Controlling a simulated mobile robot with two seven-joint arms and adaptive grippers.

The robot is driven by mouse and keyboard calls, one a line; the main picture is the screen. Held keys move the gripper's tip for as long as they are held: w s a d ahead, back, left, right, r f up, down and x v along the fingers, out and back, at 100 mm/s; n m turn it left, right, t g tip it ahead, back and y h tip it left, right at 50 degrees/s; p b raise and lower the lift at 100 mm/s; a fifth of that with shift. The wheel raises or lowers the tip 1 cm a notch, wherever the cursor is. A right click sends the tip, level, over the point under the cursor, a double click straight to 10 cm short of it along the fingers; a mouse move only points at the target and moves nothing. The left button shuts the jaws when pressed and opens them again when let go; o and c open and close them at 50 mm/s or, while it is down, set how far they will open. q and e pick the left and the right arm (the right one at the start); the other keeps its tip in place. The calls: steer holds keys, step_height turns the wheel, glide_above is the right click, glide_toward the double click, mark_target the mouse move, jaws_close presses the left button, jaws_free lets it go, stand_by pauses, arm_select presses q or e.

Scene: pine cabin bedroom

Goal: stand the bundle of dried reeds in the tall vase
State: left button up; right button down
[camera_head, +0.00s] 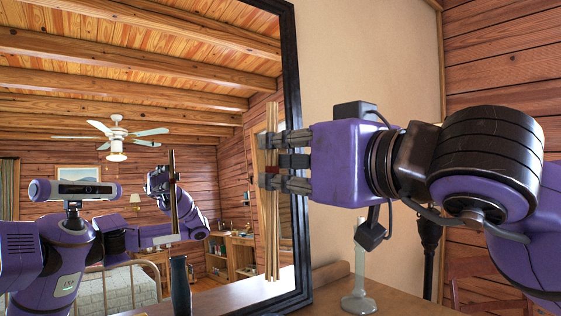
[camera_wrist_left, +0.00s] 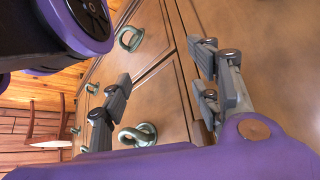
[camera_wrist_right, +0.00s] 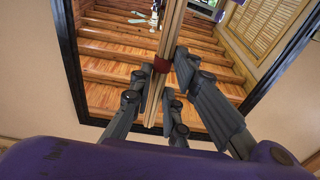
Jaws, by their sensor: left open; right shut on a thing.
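The bundle of dried reeds (camera_head: 272,225) is upright, thin and tan, with a red tie near its middle. My right gripper (camera_head: 272,161) is shut on it around that height, and the lower ends hang free in front of the mirror. The reeds also show between the fingers in the right wrist view (camera_wrist_right: 172,30). A tall dark blue-grey vase (camera_head: 180,285) shows at the lower edge of the head view, left of the reeds; its base is cut off, and I cannot tell whether it is a reflection. My left gripper (camera_wrist_left: 160,85) is open and empty near drawer fronts.
A large black-framed mirror (camera_head: 290,60) stands behind the reeds and reflects the room and my body. A pale glass stand (camera_head: 359,300) with a round base is on the wooden dresser top (camera_head: 325,280), below my right arm. Ring-handled drawers (camera_wrist_left: 160,90) are close to my left gripper.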

steer(key=b, duration=0.3)
glide_above(277, 272)
steer(key=shift+s+d+f, duration=0.1)
steer(key=shift+s+f, duration=0.05)
steer(key=shift+f, duration=0.6)
steer(key=shift+s+d+f, duration=0.15)
steer(key=shift+f, duration=0.65)
steer(key=shift+s+d+f, duration=0.1)
steer(key=shift+s+f, duration=0.05)
steer(key=shift+f, duration=0.6)
step_height(277, 272, down, 4)
steer(key=b, duration=0.3)
steer(key=shift+f+b, duration=0.45)
steer(key=shift+f, duration=0.2)
steer(key=shift+f+b, duration=0.55)
steer(key=shift+f, duration=0.15)
step_height(277, 272, down, 3)
steer(key=shift+r+b, duration=0.2)
steer(key=shift+b, duration=0.8)
steer(key=shift+f+b, duration=0.7)
steer(key=shift+f, duration=0.3)
arm_select(q)
step_height(277, 272, down, 11)
steer(key=s, duration=0.1)
steer(key=shift+s+a+g, duration=0.2)
steer(key=shift+a+g, duration=0.2)
steer(key=shift+a, duration=0.05)
arm_select(e)
steer(key=shift+f, duration=0.15)
